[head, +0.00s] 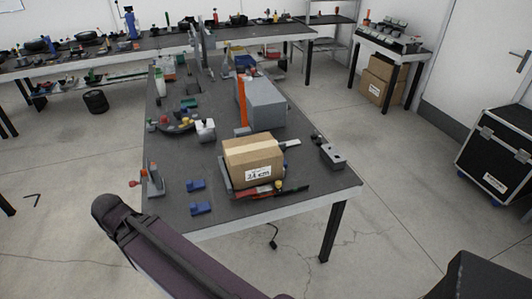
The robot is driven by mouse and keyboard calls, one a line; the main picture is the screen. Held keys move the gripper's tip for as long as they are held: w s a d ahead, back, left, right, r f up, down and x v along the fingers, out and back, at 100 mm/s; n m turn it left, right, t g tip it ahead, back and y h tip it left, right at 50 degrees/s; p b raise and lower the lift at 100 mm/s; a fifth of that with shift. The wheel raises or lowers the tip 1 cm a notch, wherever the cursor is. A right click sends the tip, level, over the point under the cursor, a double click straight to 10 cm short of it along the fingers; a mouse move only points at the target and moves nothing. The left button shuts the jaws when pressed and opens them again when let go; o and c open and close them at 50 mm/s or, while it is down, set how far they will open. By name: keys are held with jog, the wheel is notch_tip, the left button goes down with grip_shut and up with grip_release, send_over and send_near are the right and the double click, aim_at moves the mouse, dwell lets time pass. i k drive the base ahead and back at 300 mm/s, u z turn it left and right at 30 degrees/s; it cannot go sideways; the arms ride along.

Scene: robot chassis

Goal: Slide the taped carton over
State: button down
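The taped carton (253,160) is a brown cardboard box with a pale tape strip along its top and a white printed label on its front. It sits upright on the near part of the dark workbench (225,213), with tools close around it. My gripper is not in view. Only a dark link of my arm shows at the lower left, in front of the bench and apart from the carton.
A red-handled tool (258,190) lies along the carton's front. Blue blocks (198,185) lie to its left, a grey metal block (331,156) to its right. A grey case (263,103) stands behind.

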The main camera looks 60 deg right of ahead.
aim_at(253, 161)
jog(key=u, duration=0.3)
jog(key=k, duration=1.4)
jog(key=z, duration=1.6)
jog(key=i, duration=0.7)
jog(key=u, duration=0.15)
